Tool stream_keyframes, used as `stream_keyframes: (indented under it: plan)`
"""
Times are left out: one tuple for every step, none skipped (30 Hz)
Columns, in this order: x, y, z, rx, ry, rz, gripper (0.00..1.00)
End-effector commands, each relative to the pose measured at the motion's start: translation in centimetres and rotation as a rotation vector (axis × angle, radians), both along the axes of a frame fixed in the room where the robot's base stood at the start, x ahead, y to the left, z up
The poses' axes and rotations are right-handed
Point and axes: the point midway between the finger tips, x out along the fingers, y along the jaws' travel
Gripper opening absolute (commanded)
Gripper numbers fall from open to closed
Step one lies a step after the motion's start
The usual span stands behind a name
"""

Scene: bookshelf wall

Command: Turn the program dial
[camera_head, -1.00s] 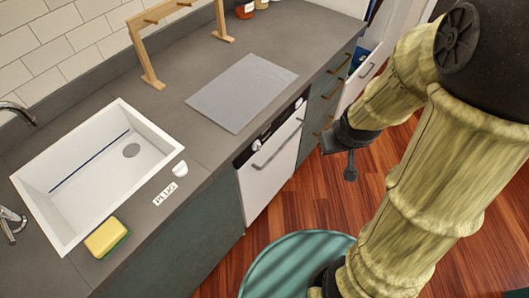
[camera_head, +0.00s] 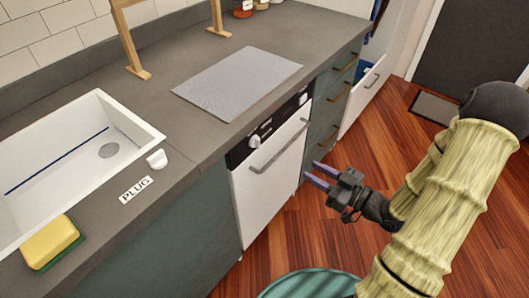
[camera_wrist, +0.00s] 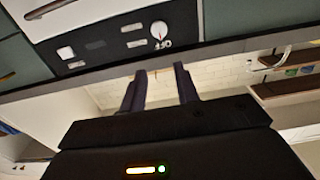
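The white dishwasher (camera_head: 266,178) is set under the counter, with a dark control panel (camera_head: 270,128) along its top. A round white dial (camera_head: 256,142) sticks out near the panel's left end in the head view.
A grey mat (camera_head: 236,82) lies on the counter above the dishwasher. A sink (camera_head: 135,127), a yellow sponge (camera_head: 48,240) and a plug sign (camera_head: 135,189) are to the left. A white front (camera_head: 362,100) stands out at the right.

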Motion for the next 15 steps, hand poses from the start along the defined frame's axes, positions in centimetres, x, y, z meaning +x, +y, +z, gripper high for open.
stream_keyframes:
  plan:
    - [-0.08, 0.0, 0.04, 0.008, -0.005, 0.003, 0.31]
    - [-0.1, 0.0, 0.12, 0.009, -0.005, 0.003, 0.31]
    - [-0.09, 0.01, 0.18, 0.009, -0.005, 0.003, 0.31]
    - [-0.08, 0.01, 0.2, 0.007, -0.006, 0.003, 0.31]
    - [-0.08, 0.01, 0.2, 0.006, -0.005, 0.003, 0.31]
    - [-0.07, 0.01, 0.19, 0.006, -0.005, 0.003, 0.31]
    - [-0.07, 0.01, 0.19, 0.006, -0.004, 0.003, 0.31]
    - [-0.07, 0.01, 0.19, 0.006, -0.004, 0.003, 0.31]
    - [-0.04, 0.05, 0.18, 0.006, -0.004, 0.003, 0.31]
    - [0.0, 0.1, 0.18, 0.006, -0.004, 0.003, 0.31]
    - [0.06, 0.17, 0.17, 0.005, -0.004, 0.003, 0.31]
    - [0.19, 0.32, 0.17, 0.005, -0.004, 0.003, 0.31]
    - [0.31, 0.47, 0.16, 0.004, -0.004, 0.003, 0.31]
    - [0.45, 0.67, 0.16, 0.004, -0.004, 0.004, 0.31]
    - [0.69, 0.98, 0.14, 0.004, -0.004, 0.005, 0.31]
